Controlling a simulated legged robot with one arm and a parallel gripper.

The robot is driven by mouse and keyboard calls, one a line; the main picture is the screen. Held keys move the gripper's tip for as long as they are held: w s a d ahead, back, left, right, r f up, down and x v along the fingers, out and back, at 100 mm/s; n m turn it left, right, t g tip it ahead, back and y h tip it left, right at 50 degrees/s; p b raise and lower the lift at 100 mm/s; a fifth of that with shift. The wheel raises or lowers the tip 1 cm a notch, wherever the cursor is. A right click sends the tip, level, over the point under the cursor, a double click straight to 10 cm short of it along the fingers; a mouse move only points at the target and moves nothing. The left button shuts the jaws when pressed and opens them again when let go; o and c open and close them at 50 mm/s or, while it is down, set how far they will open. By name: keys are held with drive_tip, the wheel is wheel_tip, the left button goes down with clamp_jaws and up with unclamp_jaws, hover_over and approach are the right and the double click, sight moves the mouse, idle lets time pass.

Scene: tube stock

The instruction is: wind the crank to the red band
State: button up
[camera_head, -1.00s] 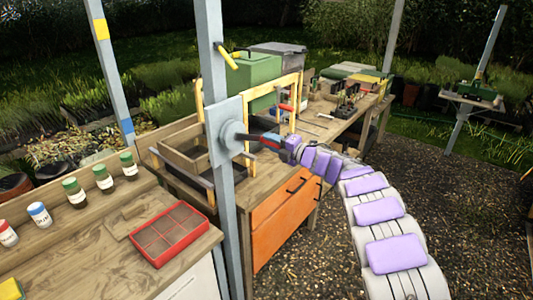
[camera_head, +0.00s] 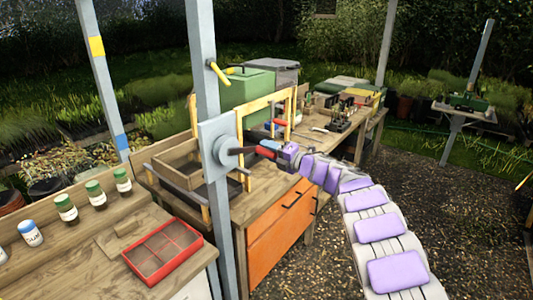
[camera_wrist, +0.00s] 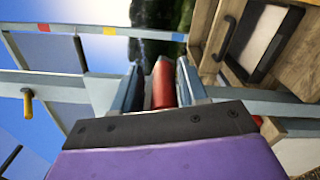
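The crank has a grey round hub (camera_head: 226,151) on a pale plate fixed to the near post (camera_head: 205,60). Its dark arm points right towards a red handle (camera_head: 266,152). My gripper (camera_head: 272,148) is at that handle. In the wrist view the red handle (camera_wrist: 163,84) stands between the two blue-grey fingers of my gripper (camera_wrist: 160,88), which look closed around it. The wrist view shows a red band (camera_wrist: 43,28) on a pale post that also has a yellow and a blue band. In the head view the left post shows its yellow band (camera_head: 97,46) and blue band (camera_head: 122,142); no red band is visible there.
A yellow peg (camera_head: 219,73) sticks out of the near post above the plate. A wooden bench with orange drawers (camera_head: 280,235) stands behind the crank. A red divided tray (camera_head: 163,251) and several jars (camera_head: 95,194) are on the left bench. Gravel lies open at right.

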drive_tip(key=shift+o, duration=0.8)
drive_tip(key=shift+f, duration=0.1)
drive_tip(key=shift+s+a, duration=0.1)
drive_tip(key=shift+a, duration=0.05)
drive_tip(key=shift+s+d+f, duration=0.1)
drive_tip(key=shift+s+d, duration=0.3)
drive_tip(key=shift+s, duration=0.05)
drive_tip(key=p+v, duration=0.2)
drive_tip(key=v, duration=1.4)
drive_tip(key=shift+w+d, duration=0.25)
drive_tip(key=shift+d, duration=0.15)
